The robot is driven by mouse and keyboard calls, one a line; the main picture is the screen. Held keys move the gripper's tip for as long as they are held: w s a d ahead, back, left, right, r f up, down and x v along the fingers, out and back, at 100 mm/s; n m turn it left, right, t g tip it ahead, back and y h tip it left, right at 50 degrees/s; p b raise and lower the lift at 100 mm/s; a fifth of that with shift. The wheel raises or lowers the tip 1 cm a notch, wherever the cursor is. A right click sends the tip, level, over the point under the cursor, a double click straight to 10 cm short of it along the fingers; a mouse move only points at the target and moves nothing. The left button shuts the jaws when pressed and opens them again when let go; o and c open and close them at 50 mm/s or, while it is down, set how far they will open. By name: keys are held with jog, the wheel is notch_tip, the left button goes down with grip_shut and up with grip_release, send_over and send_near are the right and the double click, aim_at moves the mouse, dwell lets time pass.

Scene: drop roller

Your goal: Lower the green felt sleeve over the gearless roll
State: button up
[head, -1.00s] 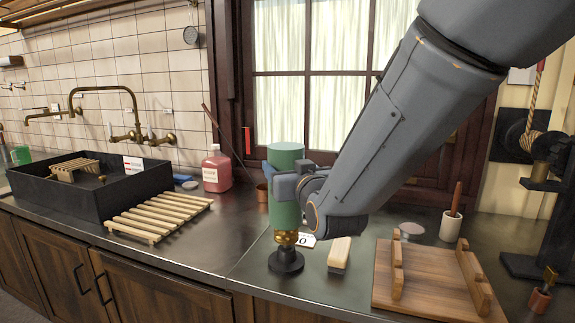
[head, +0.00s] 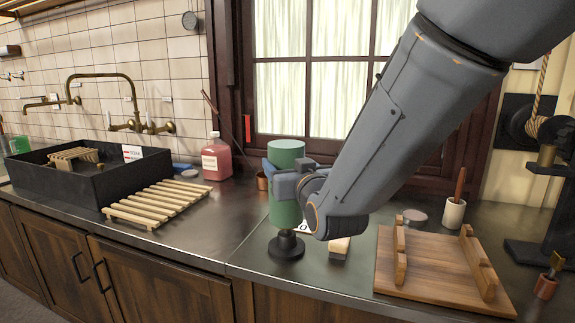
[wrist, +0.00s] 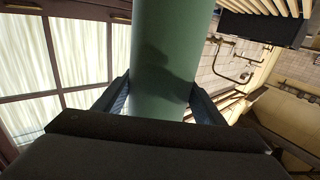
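The green felt sleeve (head: 286,152) stands upright in my gripper (head: 284,182) in the head view. In the wrist view the sleeve (wrist: 170,60) passes between the two fingers of my gripper (wrist: 162,98), which press on it from both sides. The sleeve's lower end is just above the round black base (head: 286,247) of the roll stand. The brass-coloured roll is hidden, apparently inside the sleeve. Whether the sleeve's lower edge touches the stand is too small to tell.
A wooden rack (head: 425,280) and a wooden block (head: 340,247) lie to the right. A slatted rack (head: 160,203), black sink (head: 100,190) and pink bottle (head: 216,158) are to the left. The front of the metal counter is clear.

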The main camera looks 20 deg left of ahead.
jog(key=o, duration=0.5)
jog(key=shift+c, duration=0.2)
jog(key=b+v, duration=0.1)
jog(key=v, duration=0.6)
jog(key=shift+s+d, duration=0.25)
jog(key=shift+s, duration=0.05)
jog(key=shift+d, duration=0.1)
